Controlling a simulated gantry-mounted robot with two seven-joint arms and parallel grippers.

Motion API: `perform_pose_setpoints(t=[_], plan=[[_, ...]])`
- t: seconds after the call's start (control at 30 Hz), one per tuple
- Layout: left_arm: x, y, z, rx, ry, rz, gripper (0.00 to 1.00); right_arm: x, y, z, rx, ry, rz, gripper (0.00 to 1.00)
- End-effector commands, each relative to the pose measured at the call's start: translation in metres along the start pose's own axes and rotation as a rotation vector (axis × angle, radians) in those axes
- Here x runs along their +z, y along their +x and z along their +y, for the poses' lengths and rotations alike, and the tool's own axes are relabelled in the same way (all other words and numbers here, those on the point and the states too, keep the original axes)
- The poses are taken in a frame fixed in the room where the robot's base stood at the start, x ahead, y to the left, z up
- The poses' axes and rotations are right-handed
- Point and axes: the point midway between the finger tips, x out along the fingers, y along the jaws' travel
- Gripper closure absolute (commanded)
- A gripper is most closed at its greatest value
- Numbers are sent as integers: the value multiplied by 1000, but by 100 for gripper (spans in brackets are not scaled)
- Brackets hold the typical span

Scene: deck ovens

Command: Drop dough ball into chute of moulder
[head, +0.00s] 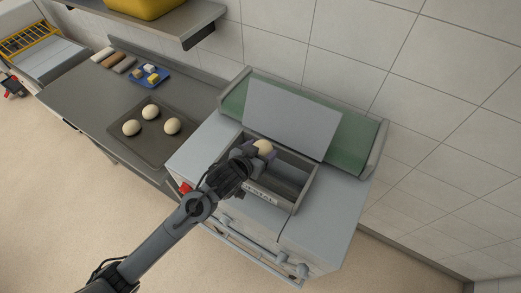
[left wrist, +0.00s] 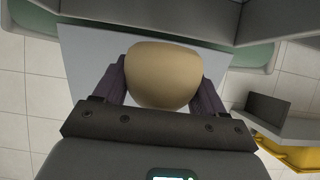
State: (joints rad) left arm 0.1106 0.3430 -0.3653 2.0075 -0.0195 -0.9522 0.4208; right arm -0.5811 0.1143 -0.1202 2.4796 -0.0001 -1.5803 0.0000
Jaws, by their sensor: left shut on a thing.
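My left gripper (head: 254,150) is shut on a pale dough ball (head: 264,147). It holds the ball over the left part of the open chute (head: 290,178) of the grey moulder (head: 330,213). In the left wrist view, the dough ball (left wrist: 164,75) sits between the two dark fingers of my left gripper (left wrist: 164,88). The gripper and arm hide the chute's near left corner. My right gripper is in neither view.
A tray (head: 150,150) with three dough balls lies on the counter left of the moulder. A blue board (head: 136,76) with small blocks lies behind it. A grey raised panel (head: 292,118) and green belt (head: 238,98) stand behind the chute. A shelf with a yellow bin (head: 145,6) hangs above.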

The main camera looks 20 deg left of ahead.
Motion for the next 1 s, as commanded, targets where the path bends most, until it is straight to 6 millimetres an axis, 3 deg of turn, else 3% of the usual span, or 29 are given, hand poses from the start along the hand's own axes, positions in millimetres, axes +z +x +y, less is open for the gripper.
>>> perform_pose_setpoints(t=[0.27,0.3,0.47,0.77,1.0], plan=[[0,0,0,0,0,2,64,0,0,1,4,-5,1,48],[0,0,0,0,0,2,23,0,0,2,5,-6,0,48],[0,0,0,0,0,1,0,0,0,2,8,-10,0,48],[1,-2,0,0,0,0,0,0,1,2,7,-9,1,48],[1,-28,0,1,0,1,0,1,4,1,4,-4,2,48]])
